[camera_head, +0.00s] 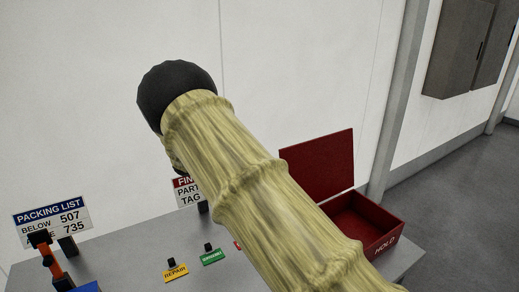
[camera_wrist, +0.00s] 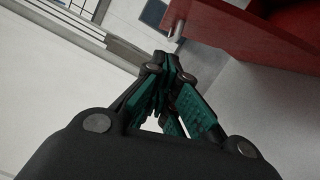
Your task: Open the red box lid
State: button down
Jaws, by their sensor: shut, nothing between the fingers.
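The red box (camera_head: 377,219) stands at the right end of the grey table, with "HOLD" in white on its front. Its lid (camera_head: 319,162) is raised, standing up at the back and leaning slightly, and the inside of the box shows. My arm covers the box's left part in the head view, and my gripper is not visible there. In the wrist view my gripper (camera_wrist: 172,68) is shut and empty. A red part of the box (camera_wrist: 265,28) is at the upper right there, with a small pale metal piece (camera_wrist: 178,31) at its left edge, just beyond the fingertips.
The grey table (camera_head: 130,250) carries a packing list sign (camera_head: 52,220), a partly hidden parts tag sign (camera_head: 187,191), a yellow repair label (camera_head: 175,273) and a green label (camera_head: 211,257). An orange and black object (camera_head: 48,258) stands at the left. Grey floor is clear at right.

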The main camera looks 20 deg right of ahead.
jog(key=s+d+r+p, duration=0.1)
jog(key=s+d+p, duration=0.3)
jog(key=d, duration=0.5)
jog(key=shift+s+r+p, duration=0.15)
jog(key=shift+s+p, duration=0.1)
jog(key=shift+p, duration=0.55)
jog(key=shift+d, duration=0.1)
jog(key=shift+s+d, duration=0.1)
